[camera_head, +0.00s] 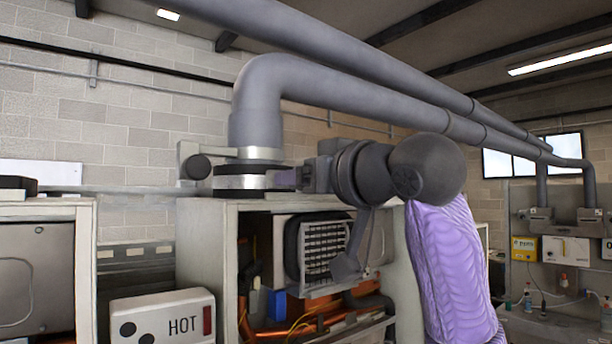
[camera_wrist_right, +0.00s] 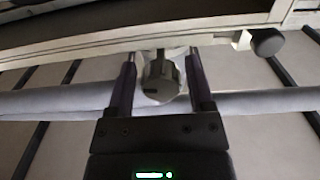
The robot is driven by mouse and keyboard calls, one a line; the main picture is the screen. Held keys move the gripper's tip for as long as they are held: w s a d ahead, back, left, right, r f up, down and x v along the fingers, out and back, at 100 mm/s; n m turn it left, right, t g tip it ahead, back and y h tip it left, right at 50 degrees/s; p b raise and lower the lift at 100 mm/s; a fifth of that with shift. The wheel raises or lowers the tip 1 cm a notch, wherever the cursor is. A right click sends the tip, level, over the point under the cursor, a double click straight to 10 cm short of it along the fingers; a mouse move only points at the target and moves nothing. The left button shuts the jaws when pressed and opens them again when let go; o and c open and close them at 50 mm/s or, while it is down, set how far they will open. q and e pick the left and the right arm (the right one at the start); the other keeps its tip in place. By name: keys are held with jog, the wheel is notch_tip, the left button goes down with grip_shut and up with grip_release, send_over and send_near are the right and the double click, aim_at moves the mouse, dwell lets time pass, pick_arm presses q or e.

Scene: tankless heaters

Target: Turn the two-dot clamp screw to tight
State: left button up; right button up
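The clamp band (camera_head: 240,182) circles the pipe's lower end on top of the open heater cabinet. My right gripper (camera_head: 285,179) reaches it from the right in the head view. In the right wrist view a dark ribbed screw knob (camera_wrist_right: 161,78) sits between the two fingers of my right gripper (camera_wrist_right: 163,62). The fingers are apart, with narrow gaps seeming to show on both sides of the knob. No dots or tight mark can be read on it. A second dark round knob (camera_head: 198,167) stands left of the clamp. My left gripper is not in view.
The open cabinet (camera_head: 208,240) shows copper pipes and a grille (camera_head: 325,248). A white block (camera_head: 163,318) with two black dots, "HOT" and a red bar stands at lower left. Large grey pipes (camera_head: 340,92) run overhead. Another cabinet (camera_head: 85,270) stands at left.

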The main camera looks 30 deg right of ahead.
jog(key=shift+w, duration=0.15)
jog(key=shift+c, duration=1.1)
grip_shut()
jog(key=m, duration=0.2)
jog(key=shift+a+m, duration=0.1)
jog(key=shift+m, duration=0.2)
jog(key=shift+o, duration=2.4)
grip_release()
